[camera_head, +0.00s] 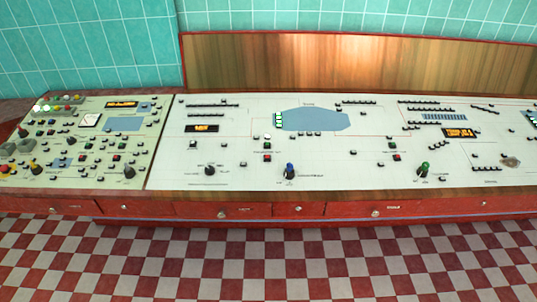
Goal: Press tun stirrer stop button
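A long pale control panel (335,170) slopes across the view, carrying many small dark-framed buttons. The labels are too small to read for sure, so I cannot tell which one is the tun stirrer stop button. One red button (267,159) sits left of centre, below a green-looking button (267,144). Another red button (396,157) sits right of centre, below a dark green one (392,140). A blue vessel shape (315,120) is drawn between and above them. Neither of my grippers is in view.
Knobs stand up near the front edge: black (210,170), blue-topped (290,171) and green-topped (423,169). A separate left panel section (150,138) has more buttons and lit lamps. Red drawers (235,211) run below. The checkered floor (270,265) in front is clear.

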